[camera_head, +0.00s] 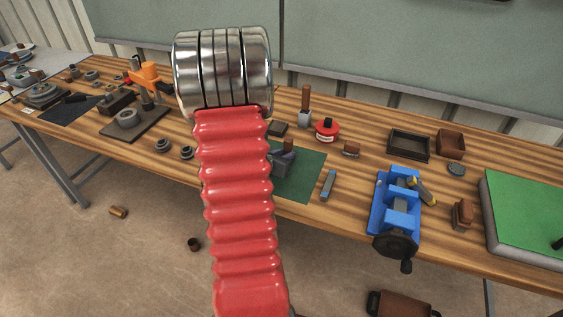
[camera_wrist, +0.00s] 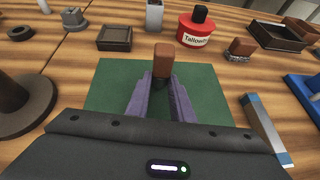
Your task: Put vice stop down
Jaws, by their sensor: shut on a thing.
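My gripper (camera_wrist: 163,84) has purple fingers and is shut on a small block with a brown top and dark lower part, which I take to be the vice stop (camera_wrist: 164,56). The block stands upright between the fingertips, over the green mat (camera_wrist: 108,76). Whether its underside touches the mat is hidden. In the head view my gripper (camera_head: 283,158) shows partly behind my red arm, above the green mat (camera_head: 308,172), and the brown top of the vice stop (camera_head: 289,145) just shows.
A grey-blue bar (camera_head: 328,185) lies right of the mat, and the blue vice (camera_head: 397,204) stands farther right. Behind the mat are a red tallow tin (camera_wrist: 198,42), a small dark tray (camera_wrist: 115,38) and a brown-topped block (camera_wrist: 241,48). Much of the mat is bare.

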